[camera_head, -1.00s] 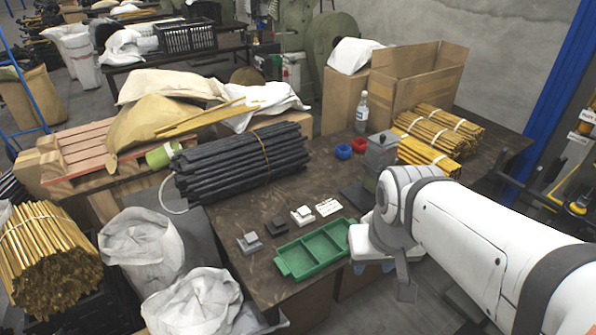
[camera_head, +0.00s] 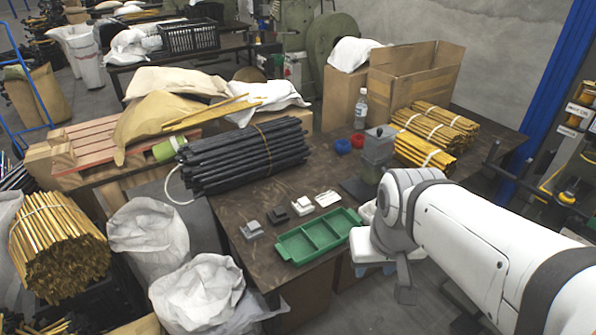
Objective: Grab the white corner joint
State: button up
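The white corner joint (camera_head: 302,205) is a small white block on the dark table, behind the green tray. A black joint (camera_head: 277,217) and a grey joint (camera_head: 251,230) stand in a row to its left. A flat white piece (camera_head: 327,198) lies just to its right. My gripper (camera_head: 385,272) is at the end of my white arm, low by the front edge of the table, right of the green tray and apart from the joints. Its fingers are mostly hidden by the wrist, so its opening does not show.
Black tubes (camera_head: 240,158) lie behind. Bare table (camera_head: 315,180) shows behind the joints.

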aim_at(303, 207)
jog(key=k, duration=1.1)
jog(key=z, duration=0.6)
jog(key=i, duration=1.9)
jog(key=u, duration=0.55)
jog(key=i, duration=0.5)
jog(key=u, duration=0.55)
